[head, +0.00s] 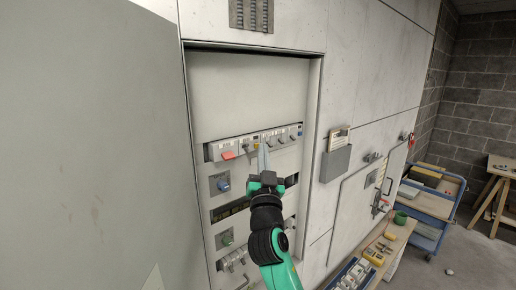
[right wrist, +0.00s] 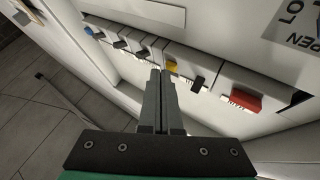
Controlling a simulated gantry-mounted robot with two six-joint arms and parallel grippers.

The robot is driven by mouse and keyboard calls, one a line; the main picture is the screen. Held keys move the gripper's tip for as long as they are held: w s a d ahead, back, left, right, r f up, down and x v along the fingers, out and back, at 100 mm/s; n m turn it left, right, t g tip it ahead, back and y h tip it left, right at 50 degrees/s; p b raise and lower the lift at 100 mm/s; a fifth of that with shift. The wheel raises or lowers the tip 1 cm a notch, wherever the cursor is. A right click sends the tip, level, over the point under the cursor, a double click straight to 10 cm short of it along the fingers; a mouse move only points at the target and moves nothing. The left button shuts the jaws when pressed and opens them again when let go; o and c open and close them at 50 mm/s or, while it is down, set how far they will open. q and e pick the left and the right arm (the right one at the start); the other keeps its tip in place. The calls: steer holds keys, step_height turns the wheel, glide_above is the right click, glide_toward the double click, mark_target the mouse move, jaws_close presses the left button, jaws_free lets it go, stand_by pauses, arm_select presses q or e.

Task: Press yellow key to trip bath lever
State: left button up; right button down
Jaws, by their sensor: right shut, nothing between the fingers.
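A row of breaker levers is set in the recessed panel (head: 250,75). The yellow key (right wrist: 172,65) sits in this row, partly hidden by my right gripper's tips in the right wrist view. My right gripper (right wrist: 161,74) is shut and empty, its tips close to the yellow key; I cannot tell whether they touch. In the head view the right gripper (head: 263,158) reaches up to the row from below. A red lever (head: 228,155) is at the row's left end. Dark levers (right wrist: 197,84) flank the yellow key. No label reading "bath" is legible. My left gripper is out of view.
An open grey door (head: 90,150) stands at the left. A grey box (head: 335,163) is on the wall at right. A bench and blue cart (head: 430,215) stand further right.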

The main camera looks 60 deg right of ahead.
steer(key=shift+w+d+b, duration=0.1)
steer(key=shift+w+b, duration=0.15)
steer(key=shift+b, duration=0.1)
stand_by(0.4)
steer(key=shift+s+a+p, duration=0.35)
steer(key=shift+s+p, duration=0.1)
steer(key=shift+s, duration=0.4)
steer(key=shift+s, duration=0.1)
steer(key=s+p, duration=0.1)
steer(key=s+a, duration=0.1)
steer(key=s, duration=0.1)
steer(key=s+a+p, duration=0.1)
steer(key=s, duration=0.1)
steer(key=shift+s+p, duration=0.25)
steer(key=shift+p, duration=0.1)
